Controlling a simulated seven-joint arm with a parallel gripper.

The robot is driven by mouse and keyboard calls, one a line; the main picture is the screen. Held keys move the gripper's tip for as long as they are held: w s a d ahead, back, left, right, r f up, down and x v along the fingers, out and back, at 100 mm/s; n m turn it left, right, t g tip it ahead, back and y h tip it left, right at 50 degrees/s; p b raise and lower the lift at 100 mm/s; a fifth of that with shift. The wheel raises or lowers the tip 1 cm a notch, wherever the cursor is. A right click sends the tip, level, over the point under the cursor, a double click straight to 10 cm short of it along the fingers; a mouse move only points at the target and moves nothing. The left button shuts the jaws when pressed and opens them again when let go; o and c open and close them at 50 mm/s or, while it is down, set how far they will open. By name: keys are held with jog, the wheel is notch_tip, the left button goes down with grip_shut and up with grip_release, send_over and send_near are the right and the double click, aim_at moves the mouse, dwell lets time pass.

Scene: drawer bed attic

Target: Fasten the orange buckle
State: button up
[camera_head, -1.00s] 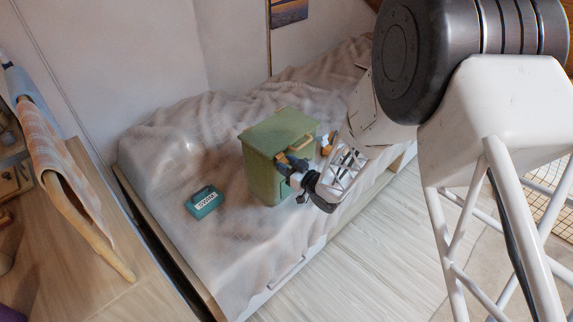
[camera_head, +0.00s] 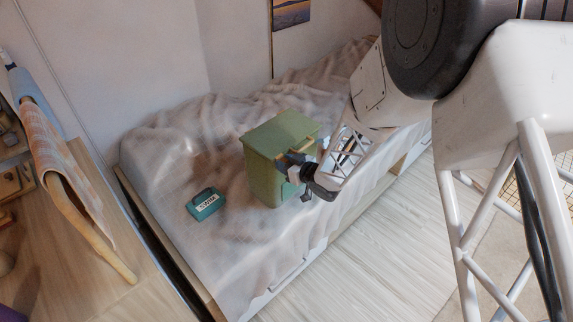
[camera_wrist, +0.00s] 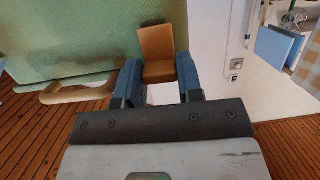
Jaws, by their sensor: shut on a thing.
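In the wrist view an orange-brown piece (camera_wrist: 158,45), which looks like part of the orange buckle, stands between the blue fingertips of my gripper (camera_wrist: 160,75). The gripper is shut on it. The green box (camera_wrist: 80,40) is close beside it on the left, with a pale wooden handle (camera_wrist: 75,92) along its edge. In the head view my gripper (camera_head: 288,163) is at the front right side of the green box (camera_head: 262,178). My arm hides the orange piece there. I cannot tell whether the buckle's halves touch.
The green box stands on a bed with a rumpled pale cover (camera_head: 165,160). A teal labelled case (camera_head: 205,204) lies to its left. A wooden desk (camera_head: 85,260) is at the far left. The floor (camera_head: 360,240) in front of the bed is clear.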

jog(key=o, duration=0.9)
jog(key=shift+o, duration=0.2)
jog(key=shift+d, duration=0.1)
jog(key=v, duration=0.7)
jog(key=shift+s+d, duration=0.2)
jog(key=shift+s, duration=0.15)
jog(key=shift+r, duration=0.15)
